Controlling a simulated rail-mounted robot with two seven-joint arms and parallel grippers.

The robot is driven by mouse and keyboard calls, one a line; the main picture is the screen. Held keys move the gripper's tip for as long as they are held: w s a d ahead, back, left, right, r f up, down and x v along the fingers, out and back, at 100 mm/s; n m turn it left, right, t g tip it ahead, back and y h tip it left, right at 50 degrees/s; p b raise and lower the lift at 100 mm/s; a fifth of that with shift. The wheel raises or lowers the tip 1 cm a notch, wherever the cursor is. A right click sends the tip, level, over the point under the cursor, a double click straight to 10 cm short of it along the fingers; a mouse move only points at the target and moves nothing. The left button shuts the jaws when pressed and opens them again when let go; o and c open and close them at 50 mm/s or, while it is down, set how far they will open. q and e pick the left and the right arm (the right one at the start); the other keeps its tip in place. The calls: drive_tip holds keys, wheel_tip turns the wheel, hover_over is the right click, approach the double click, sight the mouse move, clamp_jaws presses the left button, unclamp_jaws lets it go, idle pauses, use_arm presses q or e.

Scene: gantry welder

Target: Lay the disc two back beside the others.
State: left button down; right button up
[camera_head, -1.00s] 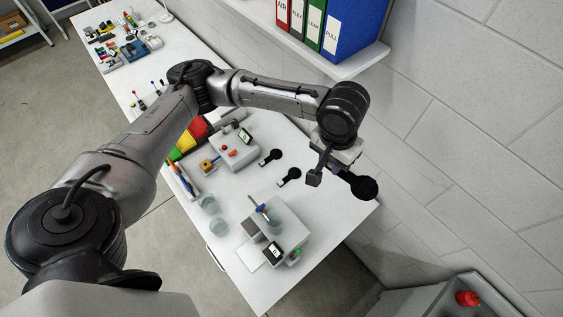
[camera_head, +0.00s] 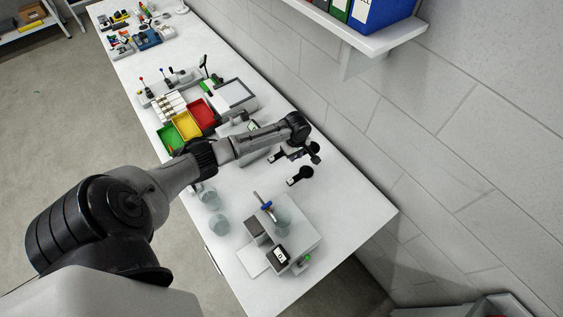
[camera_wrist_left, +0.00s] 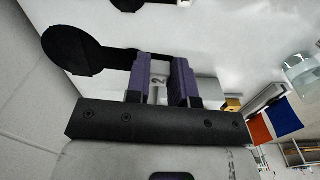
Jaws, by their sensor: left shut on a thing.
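My left gripper (camera_head: 308,154) hangs over the bench at the end of the arm. In the left wrist view, its purple fingers (camera_wrist_left: 162,78) are shut on the handle of disc two (camera_wrist_left: 75,49), a flat black disc. Another black disc (camera_head: 305,173) with a pale-tagged handle lies on the bench just nearer. Whether the held disc touches the bench is unclear. My right gripper is not in view.
Green, yellow (camera_head: 186,124) and red bins lie farther back. The wall and a shelf with binders (camera_head: 383,10) bound the right side. The bench's right near corner is clear.

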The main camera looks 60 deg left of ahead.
use_arm(q)
drive_tip(key=n, duration=0.1)
approach(282, 172)
drive_tip(key=shift+s+f+b, duration=0.1)
drive_tip(key=shift+f+b, duration=1.2)
drive_tip(key=shift+b, duration=0.95)
drive_tip(key=shift+f, duration=0.85)
drive_tip(key=shift+d, duration=0.1)
drive_tip(key=shift+f, duration=0.15)
drive_tip(key=shift+f, duration=0.45)
drive_tip(key=shift+f, duration=0.6)
